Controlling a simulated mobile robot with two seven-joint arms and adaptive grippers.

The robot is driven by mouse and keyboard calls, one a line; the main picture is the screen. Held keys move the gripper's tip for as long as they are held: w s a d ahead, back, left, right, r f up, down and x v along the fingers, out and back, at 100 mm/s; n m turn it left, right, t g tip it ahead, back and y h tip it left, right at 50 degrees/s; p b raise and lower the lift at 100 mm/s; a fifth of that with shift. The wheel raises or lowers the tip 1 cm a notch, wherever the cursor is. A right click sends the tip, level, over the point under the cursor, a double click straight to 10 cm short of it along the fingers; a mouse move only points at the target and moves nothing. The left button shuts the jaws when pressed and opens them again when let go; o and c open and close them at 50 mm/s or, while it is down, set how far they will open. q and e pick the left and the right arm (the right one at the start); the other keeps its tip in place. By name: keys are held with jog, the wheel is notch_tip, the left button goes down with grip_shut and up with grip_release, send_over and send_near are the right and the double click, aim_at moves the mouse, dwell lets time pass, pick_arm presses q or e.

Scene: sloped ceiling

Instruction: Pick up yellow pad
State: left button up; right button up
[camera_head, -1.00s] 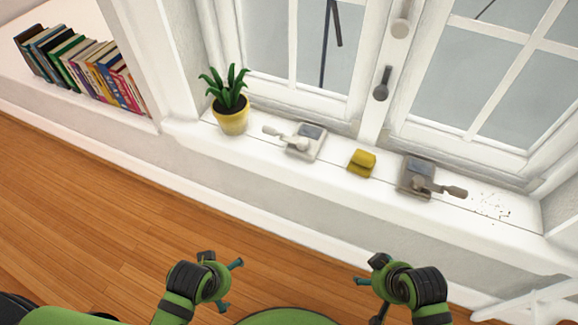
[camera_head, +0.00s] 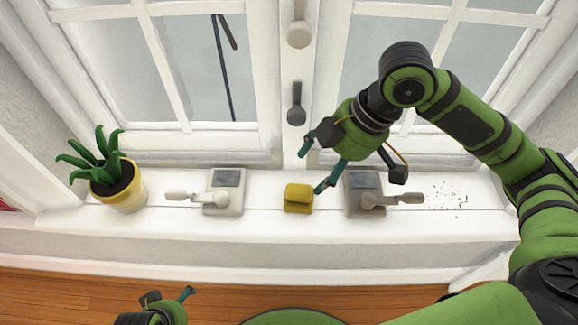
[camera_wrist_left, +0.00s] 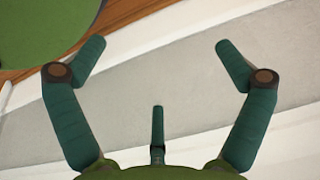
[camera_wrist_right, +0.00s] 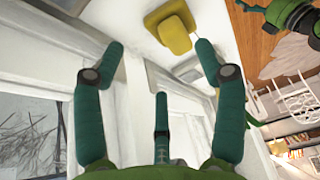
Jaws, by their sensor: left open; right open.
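The yellow pad (camera_head: 298,198) is a small folded-looking block on the white window sill, between two grey lever devices. It also shows in the right wrist view (camera_wrist_right: 172,30), just beyond and between the open fingers. My right gripper (camera_head: 312,168) is open and empty, above the sill and up and right of the pad, with one finger near the pad's right side; I cannot tell whether it touches. In the right wrist view its fingers (camera_wrist_right: 158,62) are spread. My left gripper (camera_head: 170,296) is low in the head view, in front of the sill; its fingers are open in the left wrist view (camera_wrist_left: 162,48).
A light grey lever device (camera_head: 225,192) stands left of the pad and a darker one (camera_head: 362,190) stands right of it, close by. A potted plant (camera_head: 118,187) stands at the sill's left. Dark specks (camera_head: 449,195) lie at the right. The window handle (camera_head: 297,104) juts out behind.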

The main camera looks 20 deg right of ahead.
aim_at(307, 186)
jog(key=shift+s+a+f+b, duration=0.1)
jog(key=shift+a+f+b, duration=0.2)
jog(key=shift+f, duration=0.15)
jog(key=shift+s+a+f+b, duration=0.15)
jog(key=shift+f+b, duration=0.15)
jog(key=shift+f, duration=0.15)
jog(key=shift+b+x, duration=0.65)
jog(key=shift+x, duration=0.4)
jog(key=shift+a+b+x, duration=0.25)
jog(key=shift+b+x, duration=0.15)
jog(key=shift+x, duration=0.85)
pick_arm(q)
jog(key=w+d+r+t+h, duration=0.1)
jog(key=w+d+r+t, duration=0.1)
jog(key=w+r+t, duration=0.3)
notch_tip(307, 186, up, 4)
jog(key=shift+w+d+f, duration=0.15)
jog(key=shift+w+d, duration=0.1)
jog(key=shift+w, duration=0.4)
pick_arm(e)
jog(key=shift+s+r, duration=0.1)
jog(key=shift+r, duration=0.05)
jog(key=c, duration=1.1)
